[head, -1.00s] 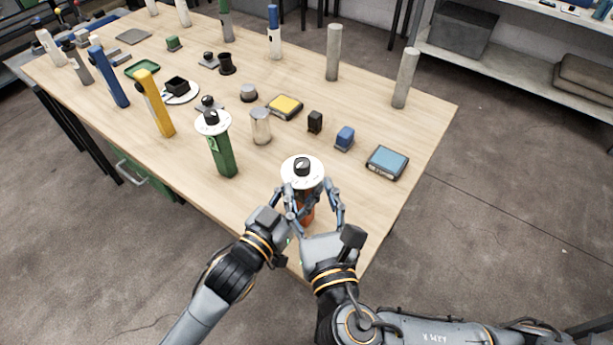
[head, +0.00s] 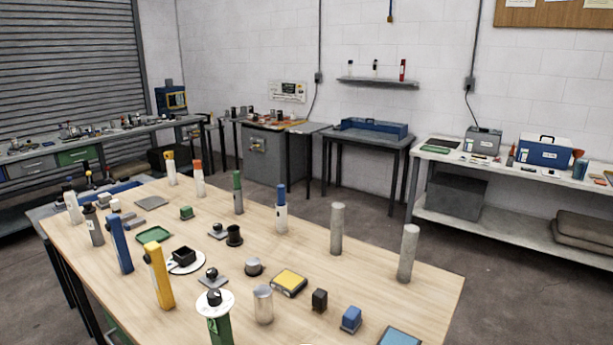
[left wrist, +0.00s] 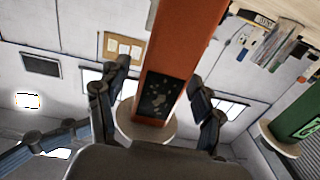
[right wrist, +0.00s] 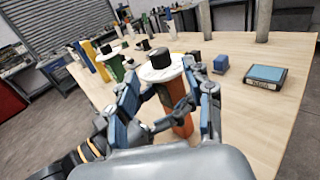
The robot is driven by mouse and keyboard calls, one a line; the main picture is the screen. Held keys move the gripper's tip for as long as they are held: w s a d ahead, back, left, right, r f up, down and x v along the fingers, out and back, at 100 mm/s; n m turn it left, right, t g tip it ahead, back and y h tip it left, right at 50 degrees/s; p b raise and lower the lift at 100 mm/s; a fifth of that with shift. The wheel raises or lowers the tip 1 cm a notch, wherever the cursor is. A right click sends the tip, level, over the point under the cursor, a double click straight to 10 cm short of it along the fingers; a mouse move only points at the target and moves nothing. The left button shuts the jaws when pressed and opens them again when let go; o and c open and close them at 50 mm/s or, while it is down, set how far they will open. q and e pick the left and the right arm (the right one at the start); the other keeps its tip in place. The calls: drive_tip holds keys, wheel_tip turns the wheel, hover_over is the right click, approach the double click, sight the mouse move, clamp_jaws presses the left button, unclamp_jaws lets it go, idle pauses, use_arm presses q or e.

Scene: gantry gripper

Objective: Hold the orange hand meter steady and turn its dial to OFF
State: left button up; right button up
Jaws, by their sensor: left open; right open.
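The orange hand meter (right wrist: 179,120) stands on the wooden table in the right wrist view, with a white dial disc (right wrist: 160,72) and black knob (right wrist: 159,57) on top. The dial's marks are not readable. In the left wrist view its orange body (left wrist: 186,40) with a dark panel runs between the spread fingers of my left gripper (left wrist: 158,82). Contact there cannot be told. My right gripper (right wrist: 166,92) is open, its fingers to either side of the meter just below the disc. In the head view only a white sliver shows at the bottom edge; both grippers are out of that view.
A green meter (head: 218,330) with a similar white dial stands to the left. A metal cylinder (head: 263,305), yellow-topped box (head: 289,282), small blue block (head: 351,319) and flat blue-topped box (head: 399,337) are nearby. Several upright posts and meters stand farther back.

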use_arm(q)
drive_tip(key=v, duration=1.2)
